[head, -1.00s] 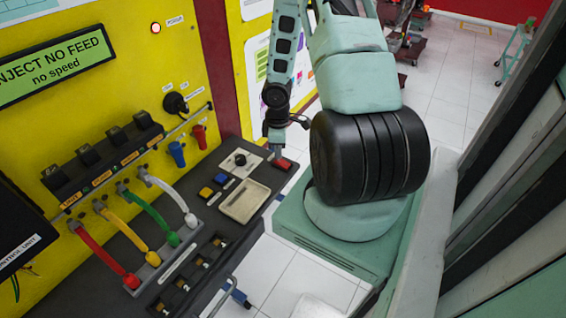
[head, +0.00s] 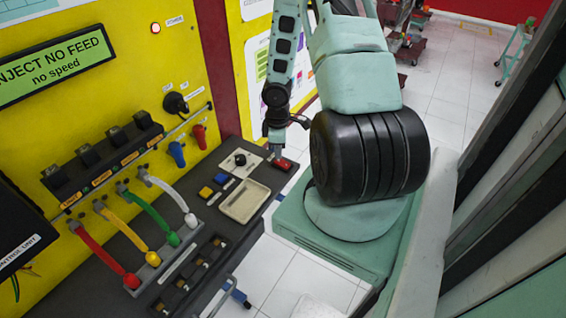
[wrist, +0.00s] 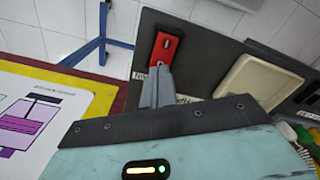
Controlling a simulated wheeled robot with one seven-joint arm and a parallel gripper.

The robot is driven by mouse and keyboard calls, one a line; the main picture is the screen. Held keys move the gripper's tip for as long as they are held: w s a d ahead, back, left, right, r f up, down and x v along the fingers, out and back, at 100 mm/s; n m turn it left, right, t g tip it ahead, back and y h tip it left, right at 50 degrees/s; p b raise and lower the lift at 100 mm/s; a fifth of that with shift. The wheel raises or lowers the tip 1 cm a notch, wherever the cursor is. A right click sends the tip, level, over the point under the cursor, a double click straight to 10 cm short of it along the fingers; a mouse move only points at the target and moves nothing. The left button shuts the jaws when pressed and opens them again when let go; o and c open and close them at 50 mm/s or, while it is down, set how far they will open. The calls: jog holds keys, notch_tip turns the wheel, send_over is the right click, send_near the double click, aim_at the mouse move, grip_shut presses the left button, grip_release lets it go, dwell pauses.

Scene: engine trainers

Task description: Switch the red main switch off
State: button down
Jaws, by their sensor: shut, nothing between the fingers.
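The red main switch (head: 285,164) sits at the far right corner of the dark bench panel. In the wrist view the red switch (wrist: 167,50) shows as a red rocker with a dark mark near its top, on a black plate. My gripper (head: 277,153) is just above and beside the switch in the head view. In the wrist view my gripper (wrist: 160,72) has its two grey fingers together and empty, with the tips at the near end of the switch. I cannot tell whether they touch it.
A beige tray (head: 245,202), a black knob (head: 240,160) and blue and yellow buttons (head: 213,185) lie left of the switch. Coloured hoses (head: 103,255) stand at the left. A stool frame (wrist: 100,35) stands beyond the bench. Tiled floor is beyond the bench edge.

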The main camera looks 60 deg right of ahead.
aim_at(278, 161)
jog(key=shift+f+b, duration=0.85)
jog(key=shift+f, duration=0.1)
dwell(0.5)
notch_tip(278, 161, up, 7)
jog(key=p, duration=0.7)
jog(key=shift+r, duration=0.1)
dwell(0.5)
